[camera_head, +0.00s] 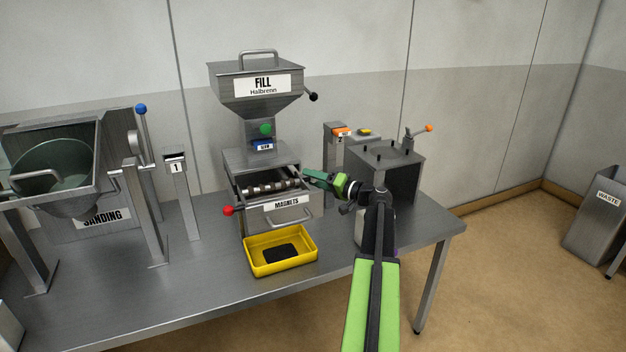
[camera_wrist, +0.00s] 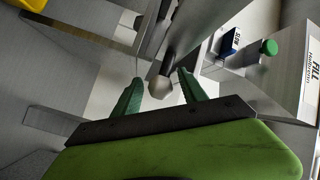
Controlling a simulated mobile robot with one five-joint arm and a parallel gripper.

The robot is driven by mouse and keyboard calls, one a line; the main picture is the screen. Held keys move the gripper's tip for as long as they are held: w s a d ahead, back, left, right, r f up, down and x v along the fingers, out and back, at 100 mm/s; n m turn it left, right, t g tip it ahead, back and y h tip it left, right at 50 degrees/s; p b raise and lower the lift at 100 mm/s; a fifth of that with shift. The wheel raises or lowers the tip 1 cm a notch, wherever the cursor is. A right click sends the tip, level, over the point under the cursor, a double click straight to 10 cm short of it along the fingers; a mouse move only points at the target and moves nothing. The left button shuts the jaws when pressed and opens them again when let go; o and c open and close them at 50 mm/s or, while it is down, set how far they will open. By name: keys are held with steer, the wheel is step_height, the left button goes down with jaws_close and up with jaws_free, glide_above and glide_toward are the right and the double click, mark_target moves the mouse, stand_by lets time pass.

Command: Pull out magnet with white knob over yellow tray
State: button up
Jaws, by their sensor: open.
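A segmented metal magnet rod (camera_head: 268,187) lies across the open drawer marked MAGNETS (camera_head: 287,205) under the FILL hopper. A pale knob (camera_wrist: 160,88) on a dark stem shows between my fingers in the wrist view. My gripper (camera_head: 308,176) is open at the drawer's right side, by the rod's right end. In the wrist view its green fingers (camera_wrist: 161,76) stand on either side of the knob, with gaps visible. The yellow tray (camera_head: 286,265) sits on the table below the drawer front, with a dark patch on its floor. A yellow corner (camera_wrist: 30,4) shows in the wrist view.
A red ball knob (camera_head: 227,211) sticks out left of the drawer. The FILL hopper (camera_head: 258,95) with a green knob (camera_head: 265,129) stands above. A grey metal box (camera_head: 388,172) stands close right of my gripper. The SANDING machine (camera_head: 75,175) is at the left.

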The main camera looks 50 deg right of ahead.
jaws_close()
steer(key=shift+s, duration=0.1)
stand_by(1.2)
